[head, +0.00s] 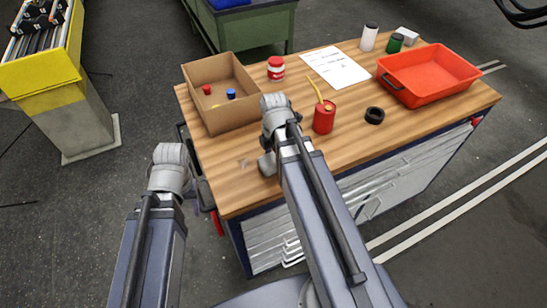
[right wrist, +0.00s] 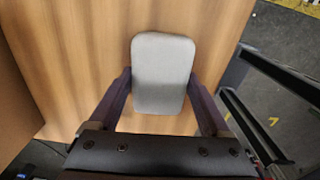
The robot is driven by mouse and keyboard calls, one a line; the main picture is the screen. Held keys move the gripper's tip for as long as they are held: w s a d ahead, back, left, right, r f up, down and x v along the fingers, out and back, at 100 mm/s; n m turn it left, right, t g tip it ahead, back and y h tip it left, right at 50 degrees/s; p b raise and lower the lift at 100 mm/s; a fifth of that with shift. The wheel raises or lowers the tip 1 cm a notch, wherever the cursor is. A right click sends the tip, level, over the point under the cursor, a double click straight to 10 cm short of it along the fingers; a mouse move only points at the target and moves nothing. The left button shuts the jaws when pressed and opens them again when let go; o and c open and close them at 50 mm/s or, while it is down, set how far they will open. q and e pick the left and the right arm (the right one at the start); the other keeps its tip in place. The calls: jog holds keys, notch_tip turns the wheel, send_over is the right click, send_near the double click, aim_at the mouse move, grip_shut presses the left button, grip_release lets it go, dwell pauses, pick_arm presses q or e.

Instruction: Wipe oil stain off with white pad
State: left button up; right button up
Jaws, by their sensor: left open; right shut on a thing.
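The white pad (right wrist: 163,75) looks light grey in the right wrist view, a rounded flat block. My right gripper (right wrist: 163,92) is shut on it, one dark finger along each side, over the wooden tabletop. Whether the pad touches the wood I cannot tell. No stain shows in the right wrist view. My left arm is left of the table, and its gripper is not visible.
The front left of the tabletop is mostly clear.

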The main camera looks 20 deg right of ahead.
jog(key=shift+w+r+p, duration=0.1)
jog(key=shift+r+p, duration=2.3)
jog(key=shift+r, duration=0.3)
notch_tip(320, 180, up, 3)
jog(key=p, duration=0.3)
